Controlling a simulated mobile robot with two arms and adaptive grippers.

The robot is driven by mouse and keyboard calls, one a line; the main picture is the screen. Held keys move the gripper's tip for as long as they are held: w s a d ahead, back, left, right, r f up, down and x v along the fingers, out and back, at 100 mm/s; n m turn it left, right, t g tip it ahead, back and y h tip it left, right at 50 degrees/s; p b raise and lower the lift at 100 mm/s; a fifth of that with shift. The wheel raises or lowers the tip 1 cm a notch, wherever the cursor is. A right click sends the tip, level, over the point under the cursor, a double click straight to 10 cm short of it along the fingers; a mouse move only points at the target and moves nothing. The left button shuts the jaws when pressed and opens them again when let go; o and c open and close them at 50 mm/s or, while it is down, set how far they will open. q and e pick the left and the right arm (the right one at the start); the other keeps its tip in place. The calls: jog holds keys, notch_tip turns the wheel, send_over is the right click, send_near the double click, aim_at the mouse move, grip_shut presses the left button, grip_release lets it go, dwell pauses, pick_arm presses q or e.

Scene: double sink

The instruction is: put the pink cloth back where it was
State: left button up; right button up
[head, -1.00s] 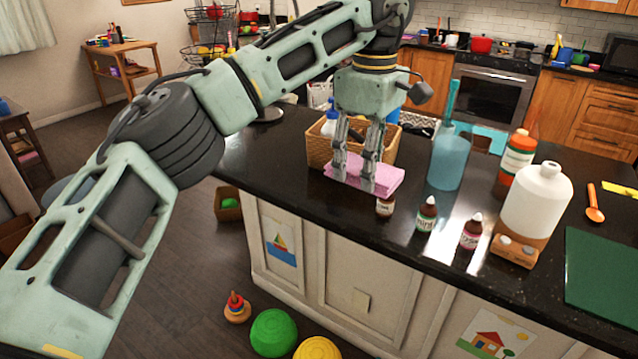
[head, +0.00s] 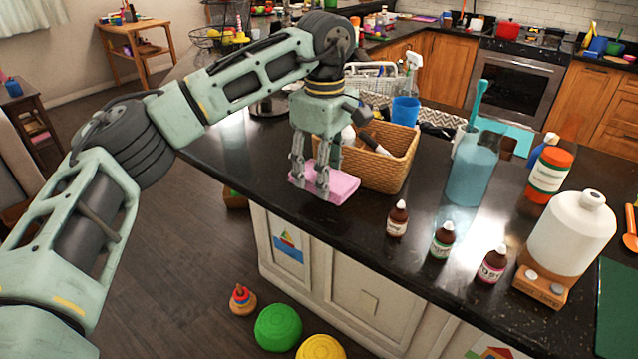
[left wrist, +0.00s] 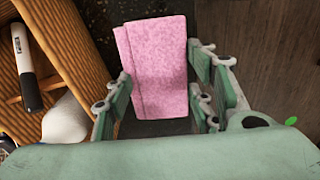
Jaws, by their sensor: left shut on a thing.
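The pink cloth (head: 342,186) is folded flat at the near left edge of the dark counter, in front of the wicker basket. In the head view my left gripper (head: 309,186) points down over the cloth's left part, with its fingers shut on it. In the left wrist view the cloth (left wrist: 158,65) lies between the two fingers (left wrist: 162,112). I cannot tell whether the cloth touches the counter or is just above it. My right gripper is not in view.
The counter's edge is just in front.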

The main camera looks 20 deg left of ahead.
aim_at(320, 204)
pick_arm(q)
jog(key=shift+a+f, duration=0.2)
jog(key=shift+a, duration=0.1)
jog(key=shift+f, duration=0.45)
notch_tip(320, 204, down, 3)
jog(key=shift+f+p, duration=0.1)
jog(key=shift+p, duration=0.7)
jog(key=shift+s+f, duration=0.1)
jog(key=shift+f, duration=0.1)
jog(key=o, duration=1.1)
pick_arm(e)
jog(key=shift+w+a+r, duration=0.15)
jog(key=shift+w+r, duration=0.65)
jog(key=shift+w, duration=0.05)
pick_arm(q)
jog(key=shift+r, duration=0.15)
